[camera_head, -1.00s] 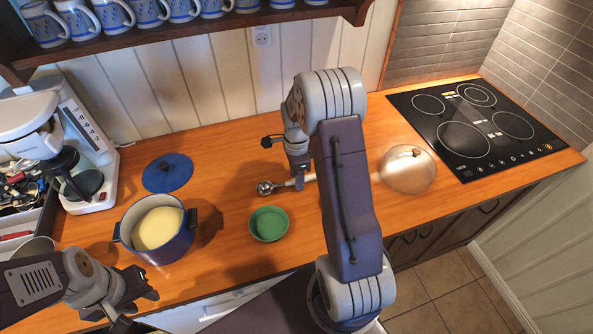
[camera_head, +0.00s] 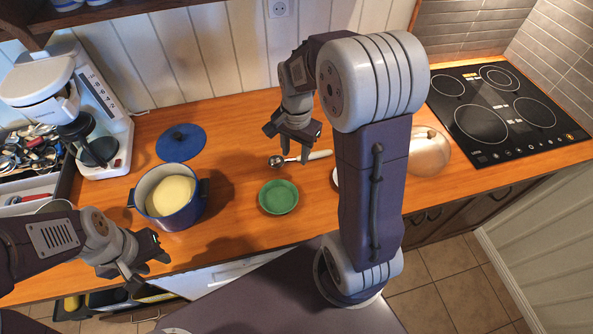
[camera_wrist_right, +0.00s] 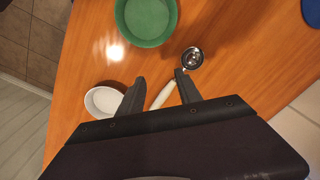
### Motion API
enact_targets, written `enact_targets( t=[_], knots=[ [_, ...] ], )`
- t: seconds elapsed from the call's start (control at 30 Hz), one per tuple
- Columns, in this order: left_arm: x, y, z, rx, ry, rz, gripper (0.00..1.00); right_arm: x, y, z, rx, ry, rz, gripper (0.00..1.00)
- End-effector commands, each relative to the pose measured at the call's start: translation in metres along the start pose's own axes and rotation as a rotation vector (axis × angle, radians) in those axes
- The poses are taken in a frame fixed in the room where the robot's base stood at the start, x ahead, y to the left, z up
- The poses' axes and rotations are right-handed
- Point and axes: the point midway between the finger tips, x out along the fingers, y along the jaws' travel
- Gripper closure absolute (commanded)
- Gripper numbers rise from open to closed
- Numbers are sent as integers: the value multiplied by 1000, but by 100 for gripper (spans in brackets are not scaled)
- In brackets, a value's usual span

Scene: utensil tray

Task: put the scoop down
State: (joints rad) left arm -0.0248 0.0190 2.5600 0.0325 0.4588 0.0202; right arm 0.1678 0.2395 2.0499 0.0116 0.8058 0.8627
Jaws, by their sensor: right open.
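The scoop (camera_head: 314,156), with a shiny metal bowl and a pale handle, lies on the wooden counter behind the green bowl (camera_head: 279,197). It also shows in the right wrist view (camera_wrist_right: 192,59), its handle partly hidden by a finger. My right gripper (camera_head: 290,146) is open above the scoop and apart from it. In the right wrist view its fingers (camera_wrist_right: 158,80) are spread and empty, with the handle seen between them. My left gripper (camera_head: 148,266) is open and empty at the counter's front edge, in front of the blue pot (camera_head: 194,214).
A blue lid (camera_head: 181,143) lies behind the pot. A white bowl (camera_wrist_right: 103,102) is mostly hidden by my right arm in the head view. A glass-like lid (camera_head: 430,152) and a black cooktop (camera_head: 508,112) are at right. A coffee maker (camera_head: 108,115) stands at left.

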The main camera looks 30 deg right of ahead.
Motion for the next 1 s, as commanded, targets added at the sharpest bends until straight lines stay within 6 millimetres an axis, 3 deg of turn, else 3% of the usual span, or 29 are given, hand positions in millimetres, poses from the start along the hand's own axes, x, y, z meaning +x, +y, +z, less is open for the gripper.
enact_targets(
  t=[0.03,0.1,0.2,0.3,0.4,0.8,0.9,1.0],
  knots=[
    [0,0,0,0,0,0,64,6,7,24,-189,2,-9,59],
    [0,0,0,0,0,0,64,15,18,51,-462,13,-24,59],
    [0,0,0,0,0,0,64,25,34,80,-766,29,-38,59],
    [0,0,0,0,0,0,64,31,46,96,-946,39,-44,59],
    [0,0,0,0,0,0,64,33,50,101,-1015,44,-46,59],
    [0,0,0,0,0,0,64,34,50,100,-974,40,-45,54],
    [0,0,0,0,0,0,64,33,57,104,-780,5,-25,54],
    [0,0,0,0,0,0,64,14,31,90,-430,9,-33,54]
  ],
)
